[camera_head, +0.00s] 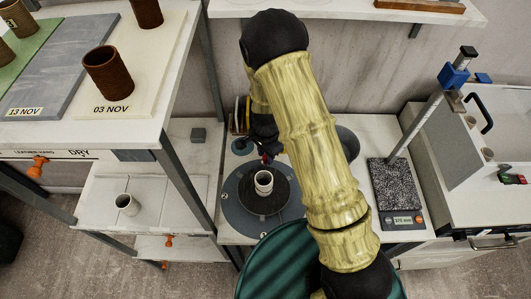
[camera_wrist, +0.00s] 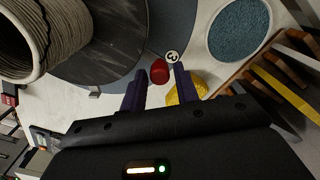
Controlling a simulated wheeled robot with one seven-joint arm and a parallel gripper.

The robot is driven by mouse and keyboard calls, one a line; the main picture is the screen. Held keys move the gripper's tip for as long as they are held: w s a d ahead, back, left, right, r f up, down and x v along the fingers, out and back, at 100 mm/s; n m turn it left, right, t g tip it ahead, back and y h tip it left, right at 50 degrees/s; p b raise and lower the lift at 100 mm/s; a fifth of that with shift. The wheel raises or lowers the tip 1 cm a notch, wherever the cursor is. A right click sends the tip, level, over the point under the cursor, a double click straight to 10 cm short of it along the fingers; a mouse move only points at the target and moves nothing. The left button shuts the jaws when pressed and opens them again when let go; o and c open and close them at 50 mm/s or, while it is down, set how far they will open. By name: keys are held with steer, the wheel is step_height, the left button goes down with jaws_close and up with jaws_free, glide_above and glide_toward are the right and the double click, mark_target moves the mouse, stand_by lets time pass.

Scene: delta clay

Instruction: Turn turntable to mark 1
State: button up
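The turntable (camera_head: 252,205) is a dark round disc on a larger blue-grey round base (camera_head: 232,217); its disc also shows in the wrist view (camera_wrist: 115,55). A pale ridged cup (camera_head: 263,183) stands upright on it and fills the upper left of the wrist view (camera_wrist: 75,22). A red knob (camera_wrist: 160,71) sits near the disc's edge, beside a round white label reading 3 (camera_wrist: 172,56). In the head view, my gripper (camera_head: 265,157) is behind the cup.
A shelf with brown cups (camera_head: 107,73) stands at left, with another cup (camera_head: 127,204) lower down. A scale with a speckled plate (camera_head: 393,186) is at right. The wrist view shows a teal-filled round container (camera_wrist: 240,30), a yellow object (camera_wrist: 188,92) and wooden-handled tools (camera_wrist: 287,92).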

steer(key=shift+f, duration=0.15)
steer(key=shift+c, duration=0.3)
jaws_close()
steer(key=shift+a, duration=0.2)
